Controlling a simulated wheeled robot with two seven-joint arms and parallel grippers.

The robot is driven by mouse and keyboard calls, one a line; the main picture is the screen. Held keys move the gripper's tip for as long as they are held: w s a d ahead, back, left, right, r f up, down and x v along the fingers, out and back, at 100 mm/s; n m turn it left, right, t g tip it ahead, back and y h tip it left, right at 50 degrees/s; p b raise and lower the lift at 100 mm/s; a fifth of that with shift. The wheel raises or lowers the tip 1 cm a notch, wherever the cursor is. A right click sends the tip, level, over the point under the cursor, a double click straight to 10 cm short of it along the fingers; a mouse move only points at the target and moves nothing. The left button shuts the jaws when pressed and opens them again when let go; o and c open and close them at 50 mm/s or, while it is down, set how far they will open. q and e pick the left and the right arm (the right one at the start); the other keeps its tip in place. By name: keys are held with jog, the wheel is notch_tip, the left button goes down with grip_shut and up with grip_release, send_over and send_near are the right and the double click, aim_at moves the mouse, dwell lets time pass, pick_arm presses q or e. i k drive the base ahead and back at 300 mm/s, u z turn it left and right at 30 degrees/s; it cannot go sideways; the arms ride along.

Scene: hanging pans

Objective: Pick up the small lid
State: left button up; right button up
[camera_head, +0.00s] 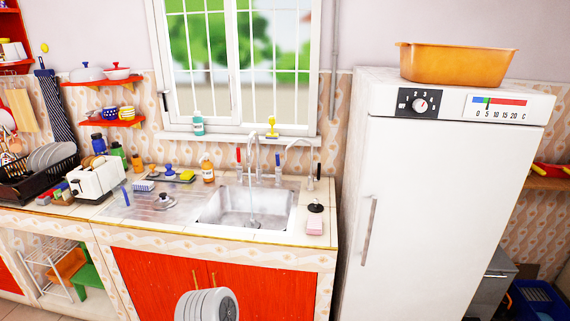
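A small metal lid with a dark knob (165,202) lies on the ribbed drainboard (143,208), left of the sink basin. It is small in the picture, and nothing covers it. On the upper red shelf (98,81) at the left are a silver domed lid or covered dish (87,73) and a white pot with a red-knobbed lid (116,72). No gripper fingers show in the head view, so neither gripper can be placed relative to the lid.
The metal sink (246,207) has a tall faucet (253,165). A toaster (96,179) and black dish rack (37,176) stand left of the drainboard. Bottles, sponges and a soap bottle (207,170) line the back. A white fridge (440,200) bounds the counter at right.

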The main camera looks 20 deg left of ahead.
aim_at(165, 201)
jog(key=z, duration=0.05)
jog(key=k, duration=1.15)
jog(key=u, duration=1.5)
jog(key=i, duration=1.15)
jog(key=u, duration=0.6)
jog(key=i, duration=1.65)
jog(key=z, duration=0.65)
